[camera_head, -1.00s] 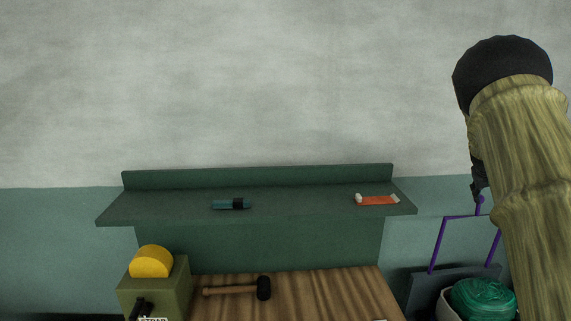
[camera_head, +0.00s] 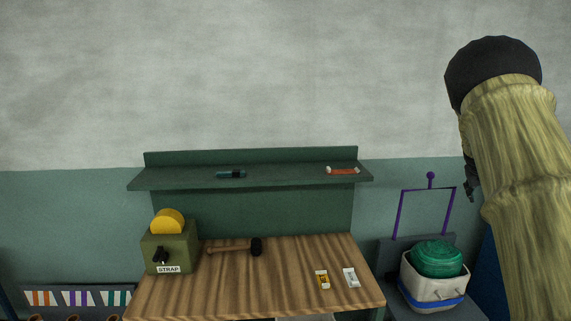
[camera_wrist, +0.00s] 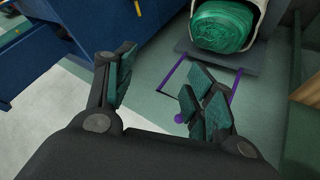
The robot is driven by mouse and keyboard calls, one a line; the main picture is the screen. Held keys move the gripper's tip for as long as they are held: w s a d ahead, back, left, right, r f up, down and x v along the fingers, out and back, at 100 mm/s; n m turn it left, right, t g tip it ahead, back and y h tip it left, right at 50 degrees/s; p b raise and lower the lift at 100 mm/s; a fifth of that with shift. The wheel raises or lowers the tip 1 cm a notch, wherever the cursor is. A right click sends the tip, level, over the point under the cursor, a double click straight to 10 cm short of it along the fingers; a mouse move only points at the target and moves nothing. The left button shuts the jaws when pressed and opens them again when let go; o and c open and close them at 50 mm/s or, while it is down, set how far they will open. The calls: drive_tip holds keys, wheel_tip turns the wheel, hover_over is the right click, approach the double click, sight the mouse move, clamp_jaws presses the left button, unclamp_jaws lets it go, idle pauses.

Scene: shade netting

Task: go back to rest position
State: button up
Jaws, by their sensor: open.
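My gripper (camera_wrist: 163,97) is open and empty in the wrist view, its dark fingers with green pads spread apart. Beyond the fingers there are a purple frame (camera_wrist: 172,74) and a bin with green rolled netting (camera_wrist: 222,27). In the head view my arm rises at the right edge, and part of my gripper (camera_head: 470,182) shows dark beside it, left of the arm. The fingertips are hard to make out there. My gripper is apart from the bench and shelf.
A wooden workbench (camera_head: 222,289) holds a strap dispenser (camera_head: 170,248), a mallet (camera_head: 236,247) and two small packets (camera_head: 322,279). A green shelf (camera_head: 285,177) above carries a teal tool (camera_head: 231,174) and an orange item (camera_head: 342,171). A white bin (camera_head: 433,290) with green netting stands right, near my arm.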

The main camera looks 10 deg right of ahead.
drive_tip(key=s+a+f, duration=0.1)
drive_tip(key=a+f, duration=0.3)
drive_tip(key=f, duration=0.3)
drive_tip(key=s+a+f+n+y, duration=0.1)
drive_tip(key=a+f, duration=0.2)
drive_tip(key=f, duration=0.4)
drive_tip(key=s+a+f, duration=0.1)
drive_tip(key=a+f, duration=0.3)
drive_tip(key=f, duration=0.4)
drive_tip(key=s+a+f+n+g+y, duration=0.1)
drive_tip(key=s+a+f, duration=0.65)
drive_tip(key=f, duration=0.25)
drive_tip(key=s+a+f+n+g+y, duration=0.1)
drive_tip(key=s+a+f, duration=0.5)
drive_tip(key=a+f, duration=0.35)
drive_tip(key=s+a+f+y+b, duration=0.1)
drive_tip(key=s+a+f, duration=0.4)
drive_tip(key=s+a, duration=0.25)
drive_tip(key=s+a+f+y, duration=0.1)
drive_tip(key=s+a+f, duration=0.4)
drive_tip(key=s+a, duration=0.3)
drive_tip(key=s+a+g+y, duration=0.1)
drive_tip(key=s+a, duration=0.5)
drive_tip(key=s, duration=0.4)
drive_tip(key=s+a+n+g+y, duration=0.1)
drive_tip(key=s+a, duration=0.5)
drive_tip(key=s, duration=0.4)
drive_tip(key=shift+a+f, duration=0.15)
drive_tip(key=shift+a, duration=0.05)
